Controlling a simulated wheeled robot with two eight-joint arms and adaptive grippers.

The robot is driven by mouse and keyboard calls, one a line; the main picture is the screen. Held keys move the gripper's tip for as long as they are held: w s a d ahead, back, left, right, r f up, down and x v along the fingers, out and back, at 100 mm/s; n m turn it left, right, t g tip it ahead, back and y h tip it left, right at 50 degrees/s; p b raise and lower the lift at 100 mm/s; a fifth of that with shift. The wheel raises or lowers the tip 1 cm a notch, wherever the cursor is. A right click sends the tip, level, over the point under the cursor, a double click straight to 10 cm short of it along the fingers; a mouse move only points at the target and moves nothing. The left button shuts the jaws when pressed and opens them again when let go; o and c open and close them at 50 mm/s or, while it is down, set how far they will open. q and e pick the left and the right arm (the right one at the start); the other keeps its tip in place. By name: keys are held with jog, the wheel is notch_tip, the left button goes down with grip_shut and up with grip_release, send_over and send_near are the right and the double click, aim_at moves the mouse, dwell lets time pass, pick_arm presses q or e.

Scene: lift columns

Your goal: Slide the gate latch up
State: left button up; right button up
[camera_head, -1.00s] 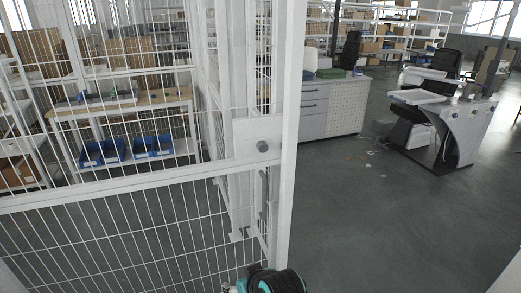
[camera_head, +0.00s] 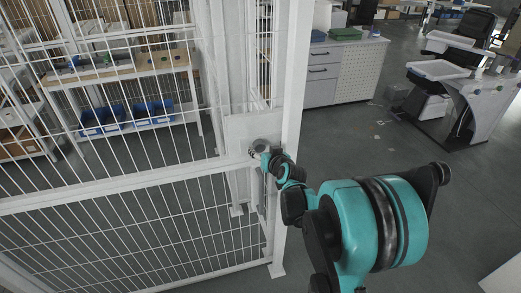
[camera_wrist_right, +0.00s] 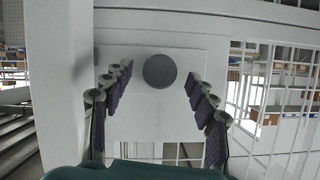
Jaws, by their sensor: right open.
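The white mesh gate (camera_head: 130,186) has a white latch plate (camera_head: 240,130) by its post. A round grey knob (camera_head: 262,144) sits on the plate. In the right wrist view the knob (camera_wrist_right: 160,71) shows as a dark disc on the plate (camera_wrist_right: 150,110), between the two fingers. My right gripper (camera_head: 263,158) is at the knob, partly over it in the head view. Its fingers (camera_wrist_right: 158,76) are open, one each side of the knob, with visible gaps; I cannot tell the depth left to it. My left gripper is out of view.
The white gate post (camera_head: 293,80) stands just right of the plate. Behind the mesh are a workbench (camera_head: 125,73) and blue bins (camera_head: 103,120). A white cabinet (camera_head: 340,72) and a workstation (camera_head: 470,98) stand farther back. The floor to the right is open.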

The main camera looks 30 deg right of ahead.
aim_at(258, 138)
jog(key=shift+x, duration=0.75)
jog(key=shift+w+d+f, duration=0.1)
jog(key=shift+w+f, duration=0.05)
jog(key=shift+w, duration=0.3)
grip_shut()
notch_tip(258, 138, up, 4)
jog(key=shift+f+p, duration=0.15)
jog(key=shift+p, duration=0.95)
jog(key=shift+w+f, duration=0.1)
grip_release()
